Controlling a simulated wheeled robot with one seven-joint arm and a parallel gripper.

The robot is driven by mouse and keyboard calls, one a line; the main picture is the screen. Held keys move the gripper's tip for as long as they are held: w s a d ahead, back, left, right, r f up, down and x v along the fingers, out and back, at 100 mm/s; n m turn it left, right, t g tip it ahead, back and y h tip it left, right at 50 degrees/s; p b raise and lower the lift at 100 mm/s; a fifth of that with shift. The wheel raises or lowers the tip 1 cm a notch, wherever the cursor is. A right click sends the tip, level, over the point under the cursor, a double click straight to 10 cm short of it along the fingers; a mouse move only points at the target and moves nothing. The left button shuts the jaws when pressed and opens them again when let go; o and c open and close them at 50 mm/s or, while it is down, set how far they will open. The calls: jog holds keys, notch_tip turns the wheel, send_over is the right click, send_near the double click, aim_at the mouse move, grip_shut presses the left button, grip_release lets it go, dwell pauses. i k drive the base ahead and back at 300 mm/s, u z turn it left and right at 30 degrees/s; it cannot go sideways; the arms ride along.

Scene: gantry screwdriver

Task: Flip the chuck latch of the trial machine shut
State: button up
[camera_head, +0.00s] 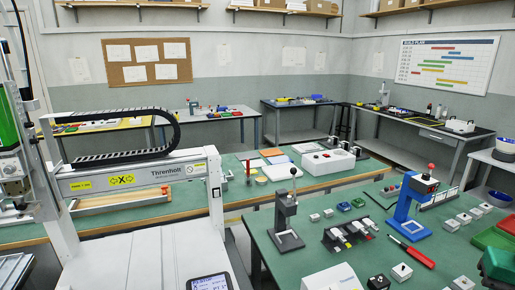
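No chuck latch can be made out for certain. A gantry machine with a white beam (140,178) marked "X" and "Threnholt" fills the left of the head view. A green and grey vertical unit (10,130) stands at its left end, cut off by the picture edge. Small grey parts (14,190) sit low on that unit, too small and cropped to tell a latch or its position. My gripper is not seen in this view.
A green-topped bench (335,262) at right holds a blue press (412,205), a grey stand (286,222), a red-handled tool (411,252) and several small blocks. Another green-topped bench (240,195) lies behind the beam. A small display (209,282) is at the bottom edge.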

aim_at(21, 206)
jog(key=u, duration=1.75)
